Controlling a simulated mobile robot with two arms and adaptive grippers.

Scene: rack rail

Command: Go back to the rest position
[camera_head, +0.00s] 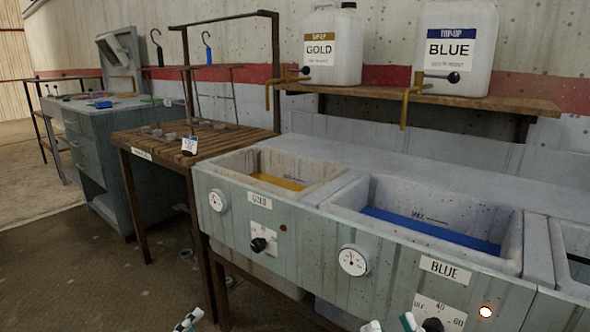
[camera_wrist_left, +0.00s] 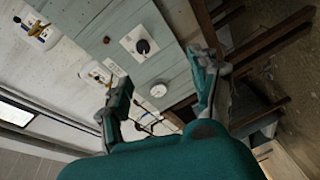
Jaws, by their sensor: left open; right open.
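My right gripper (camera_head: 390,326) shows only as two fingertips at the bottom edge of the head view, apart and with nothing between them. They are in front of the blue tank's front panel. A fingertip of my left gripper (camera_head: 188,320) shows at the bottom edge, over the floor in front of the wooden table. In the left wrist view, my left gripper (camera_wrist_left: 158,78) has its two fingers spread wide, and nothing is held. The grey-green tank front with its dial (camera_wrist_left: 158,90) lies beyond them. The rest of both arms is out of the head view.
The gold tank (camera_head: 258,202) and blue tank (camera_head: 335,213) form a long bench on the right. A slatted wooden table (camera_head: 135,145) stands left of it, and a grey-green cabinet (camera_head: 120,160) farther left. Two canisters stand on a shelf (camera_head: 480,100). Open floor (camera_head: 80,265) lies front left.

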